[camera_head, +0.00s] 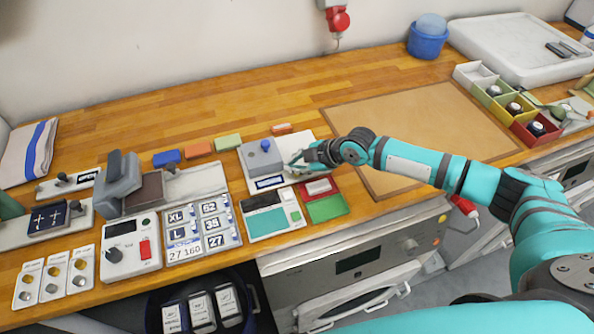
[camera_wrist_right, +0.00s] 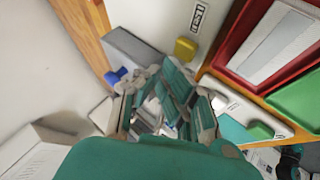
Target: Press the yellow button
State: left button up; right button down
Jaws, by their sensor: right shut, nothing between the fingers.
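The yellow button (camera_wrist_right: 186,50) shows in the right wrist view as a small rounded yellow block on a pale panel, beside a grey box (camera_wrist_right: 134,48). I cannot make it out in the head view, where my right gripper covers part of that area. My right gripper (camera_head: 294,163) is shut and empty, just right of the grey box with the blue knob (camera_head: 265,146). In the wrist view its fingers (camera_wrist_right: 172,88) are together, below and left of the yellow button. Contact with the button does not show. My left gripper is not in view.
A red tray (camera_head: 333,191) and a green tray (camera_head: 328,208) lie in front of the gripper. A panel with a teal pad (camera_head: 266,222) is to their left. A brown mat (camera_head: 425,112) lies bare at right behind my arm. Coloured blocks (camera_head: 198,150) stand behind left.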

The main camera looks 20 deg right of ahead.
jog(key=shift+f+b, duration=0.45)
jog(key=shift+f+b, duration=0.4)
jog(key=shift+f, duration=0.1)
dwell(0.8)
jog(key=shift+r, duration=0.15)
jog(key=shift+r+p, duration=0.65)
jog(key=shift+r, duration=0.15)
jog(key=shift+r+p, duration=1.95)
jog(key=shift+r, duration=0.6)
jog(key=shift+f, duration=0.1)
